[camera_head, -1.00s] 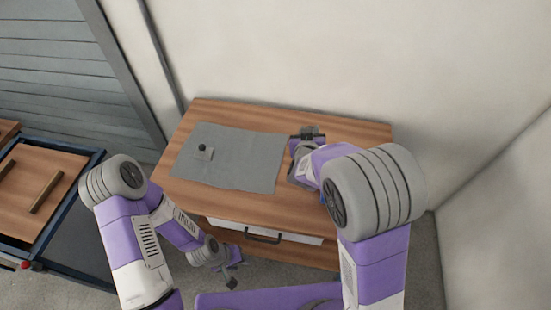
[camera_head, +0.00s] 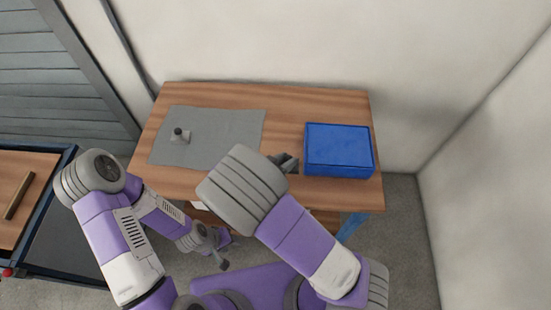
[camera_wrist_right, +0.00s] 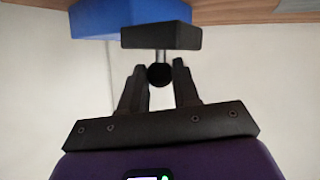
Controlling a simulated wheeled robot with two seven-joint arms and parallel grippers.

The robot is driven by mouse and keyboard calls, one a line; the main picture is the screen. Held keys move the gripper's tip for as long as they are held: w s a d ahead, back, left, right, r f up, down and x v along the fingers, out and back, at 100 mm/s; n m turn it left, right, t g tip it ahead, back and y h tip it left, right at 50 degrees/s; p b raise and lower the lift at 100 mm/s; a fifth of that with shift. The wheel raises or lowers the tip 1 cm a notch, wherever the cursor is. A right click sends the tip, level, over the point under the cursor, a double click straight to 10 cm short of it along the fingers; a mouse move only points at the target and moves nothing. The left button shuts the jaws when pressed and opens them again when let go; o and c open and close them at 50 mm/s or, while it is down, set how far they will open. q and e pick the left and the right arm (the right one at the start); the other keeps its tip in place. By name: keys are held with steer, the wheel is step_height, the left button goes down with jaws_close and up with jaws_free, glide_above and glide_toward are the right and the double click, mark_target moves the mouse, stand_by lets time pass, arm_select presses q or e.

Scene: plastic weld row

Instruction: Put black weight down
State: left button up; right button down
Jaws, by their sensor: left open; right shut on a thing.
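The black weight (camera_wrist_right: 162,38) is a dark block with a round knob (camera_wrist_right: 159,74) on a thin stem. In the right wrist view my right gripper (camera_wrist_right: 158,72) is shut on the knob, and the block lies beyond the fingertips. In the head view a dark shape (camera_head: 285,162) shows at the right gripper, left of the blue box; the forearm hides much of it. I cannot tell whether the block touches anything. My left gripper (camera_head: 223,262) is open and empty, low in front of the table.
A blue box (camera_head: 340,150) stands on the table's right side. A grey mat (camera_head: 225,130) lies on the left, with a small pale square piece with a black knob (camera_head: 179,135) on it. Bare wood (camera_head: 285,115) lies between mat and box. A cart (camera_head: 40,165) stands at left.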

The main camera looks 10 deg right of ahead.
steer(key=shift+f+b, duration=1.05)
steer(key=shift+f, duration=2.3)
steer(key=shift+f, duration=0.1)
steer(key=c, duration=0.8)
jaws_free()
steer(key=shift+f, duration=0.1)
steer(key=shift+r, duration=0.25)
steer(key=p+v, duration=0.3)
steer(key=v, duration=0.9)
steer(key=shift+f, duration=0.1)
